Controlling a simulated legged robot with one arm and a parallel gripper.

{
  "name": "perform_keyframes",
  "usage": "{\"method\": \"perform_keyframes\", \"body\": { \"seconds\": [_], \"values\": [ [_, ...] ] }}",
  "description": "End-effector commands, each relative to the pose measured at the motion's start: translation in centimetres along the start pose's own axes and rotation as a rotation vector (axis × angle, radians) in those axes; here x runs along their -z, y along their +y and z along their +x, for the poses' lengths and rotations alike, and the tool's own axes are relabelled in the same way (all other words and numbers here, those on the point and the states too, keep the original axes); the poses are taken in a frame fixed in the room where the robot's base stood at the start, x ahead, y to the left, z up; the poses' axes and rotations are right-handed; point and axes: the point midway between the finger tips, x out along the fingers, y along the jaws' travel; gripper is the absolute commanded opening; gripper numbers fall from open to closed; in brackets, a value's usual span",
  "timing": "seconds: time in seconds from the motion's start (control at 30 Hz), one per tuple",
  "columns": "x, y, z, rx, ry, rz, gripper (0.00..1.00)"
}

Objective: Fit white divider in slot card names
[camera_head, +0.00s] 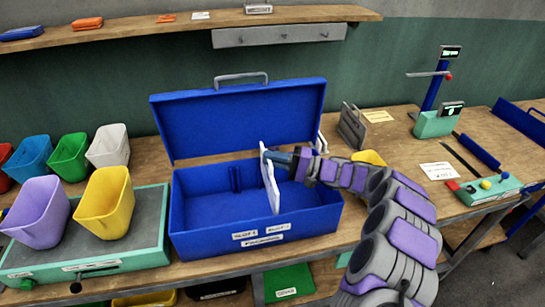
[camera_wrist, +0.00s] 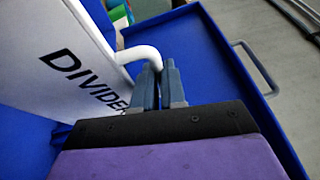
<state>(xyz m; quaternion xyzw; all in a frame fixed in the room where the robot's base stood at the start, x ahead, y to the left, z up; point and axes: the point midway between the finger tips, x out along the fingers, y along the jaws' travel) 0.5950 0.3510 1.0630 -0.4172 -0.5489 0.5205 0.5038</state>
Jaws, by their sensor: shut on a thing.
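The white divider (camera_head: 270,182) stands roughly upright at the open blue box (camera_head: 205,232), right of the box's middle. In the wrist view the divider (camera_wrist: 60,60) shows black lettering reading "DIVIDE", the rest hidden. My gripper (camera_head: 298,160) is shut on the divider's white handle; its fingertips (camera_wrist: 157,72) show in the wrist view. A pair of dark blue rails (camera_head: 236,179) stands on the box's inner back wall, left of the divider. The box front bears small slot labels (camera_head: 262,232). I cannot tell whether the divider's lower edge is in a slot.
The box's raised lid (camera_head: 240,120) stands behind. Yellow (camera_head: 106,203) and purple bins (camera_head: 36,213) stand on a green-grey platform at left. A white card (camera_head: 437,171) and a yellow card (camera_head: 378,116) lie at right. A shelf (camera_head: 130,33) runs above.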

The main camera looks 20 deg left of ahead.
Motion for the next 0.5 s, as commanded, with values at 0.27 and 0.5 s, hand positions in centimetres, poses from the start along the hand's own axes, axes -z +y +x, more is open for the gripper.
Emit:
{"method": "perform_keyframes", "body": {
  "seconds": [0.27,0.5],
  "values": [
    [0.0,0.6,-0.1,0.001,0.0,0.0,0.0],
    [0.1,1.1,-0.1,0.001,0.0,0.0,0.0]
  ]
}}
